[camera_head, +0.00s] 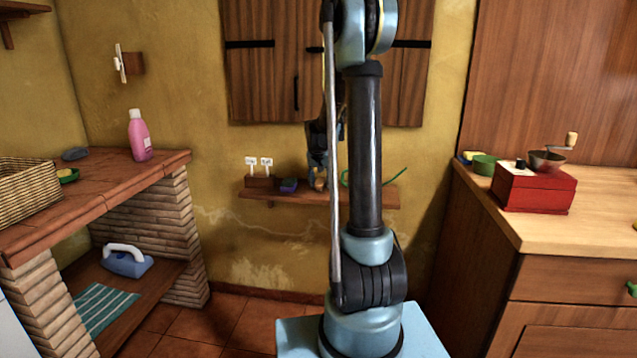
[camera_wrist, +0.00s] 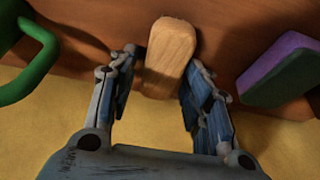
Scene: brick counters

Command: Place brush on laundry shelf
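The brush, a light wooden piece (camera_wrist: 171,50), lies between the two fingers of my gripper (camera_wrist: 163,58) in the wrist view. The fingers are spread, with a gap at the left; the right fingertip is close to the wood. In the head view my gripper (camera_head: 318,160) hangs over a small wall shelf (camera_head: 375,194), and the brush (camera_head: 319,178) shows just below it, partly hidden. Which shelf is the laundry shelf is not labelled; a low shelf (camera_head: 160,283) under the left brick counter holds a blue iron (camera_head: 127,261) and a striped cloth (camera_head: 104,307).
The left counter (camera_head: 105,172) holds a pink bottle (camera_head: 139,137) and a basket (camera_head: 25,190). A red grinder (camera_head: 535,188) stands on the right counter.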

